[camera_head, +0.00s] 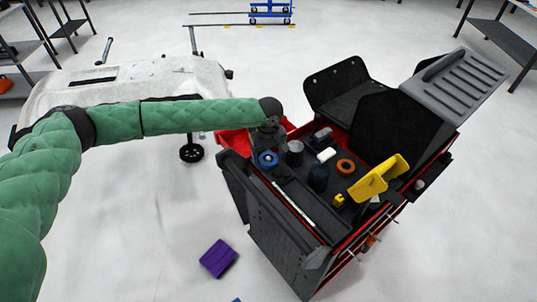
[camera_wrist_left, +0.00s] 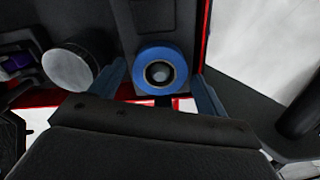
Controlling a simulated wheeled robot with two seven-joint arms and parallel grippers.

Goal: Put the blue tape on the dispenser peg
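The blue tape (camera_head: 268,159) is a roll on the black top of the tool cart, near its left corner. My left gripper (camera_head: 268,145) is over that corner. In the left wrist view the blue tape (camera_wrist_left: 145,54) lies between the two spread fingers of the left gripper (camera_wrist_left: 161,72), with a small gap on each side. The gripper appears open, not closed on the roll. I cannot make out a dispenser peg for certain. My right gripper is not in view.
A grey cylinder (camera_head: 295,153), dark roll (camera_head: 318,178), white block (camera_head: 326,155), orange roll (camera_head: 345,167) and yellow holder (camera_head: 379,177) share the cart top (camera_head: 290,178). Raised black panels (camera_head: 338,90) stand behind.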

